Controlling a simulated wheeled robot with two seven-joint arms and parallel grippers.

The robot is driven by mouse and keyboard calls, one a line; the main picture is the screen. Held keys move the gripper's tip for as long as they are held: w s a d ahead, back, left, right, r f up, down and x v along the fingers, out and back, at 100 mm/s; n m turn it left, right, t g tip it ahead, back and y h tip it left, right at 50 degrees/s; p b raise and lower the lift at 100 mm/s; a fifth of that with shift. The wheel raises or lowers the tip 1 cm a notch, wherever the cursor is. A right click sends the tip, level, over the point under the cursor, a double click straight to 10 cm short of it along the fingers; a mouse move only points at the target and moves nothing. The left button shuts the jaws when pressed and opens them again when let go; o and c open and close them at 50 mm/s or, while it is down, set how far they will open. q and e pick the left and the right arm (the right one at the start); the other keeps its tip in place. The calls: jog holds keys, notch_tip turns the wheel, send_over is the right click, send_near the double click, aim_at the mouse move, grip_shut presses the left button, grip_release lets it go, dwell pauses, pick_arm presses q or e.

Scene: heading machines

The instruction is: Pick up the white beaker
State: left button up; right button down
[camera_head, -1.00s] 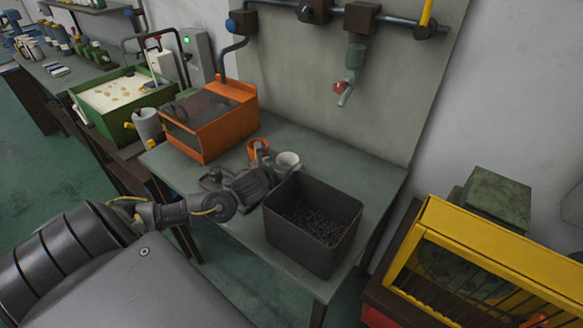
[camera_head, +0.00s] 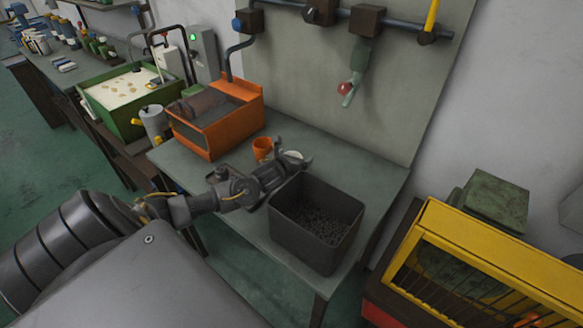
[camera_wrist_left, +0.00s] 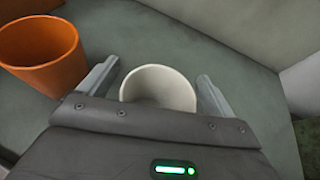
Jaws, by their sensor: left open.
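The white beaker (camera_wrist_left: 160,86) stands on the grey table between the two open fingers of my left gripper (camera_wrist_left: 158,84) in the left wrist view. Gaps show between the beaker and each finger, and the gripper body hides its near side. In the head view the white beaker (camera_head: 293,155) shows only in part behind my left gripper (camera_head: 292,162), which is low over the table behind the dark bin. My right gripper is in neither view.
An orange cup (camera_head: 262,148) stands just left of the white beaker. A dark bin (camera_head: 335,248) of small dark pieces is close in front of the gripper. An orange machine (camera_head: 215,120) stands at the table's back left, and a wall panel rises behind.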

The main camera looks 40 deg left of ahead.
pick_arm(q)
jog(key=c, duration=1.1)
jog(key=shift+o, duration=0.2)
jog(key=shift+r, duration=0.4)
notch_tip(320, 180, up, 2)
jog(key=shift+r, duration=0.25)
jog(key=s+r, duration=0.1)
jog(key=r, duration=0.1)
jog(key=s+r, duration=0.2)
jog(key=s+r+b, duration=0.1)
jog(key=s+r, duration=0.1)
jog(key=shift+s+a, duration=0.1)
jog(key=shift+a, duration=0.2)
jog(key=a+b+v, duration=0.2)
jog(key=v, duration=0.7)
jog(key=shift+s+a+b, duration=0.35)
jog(key=shift+s, duration=0.05)
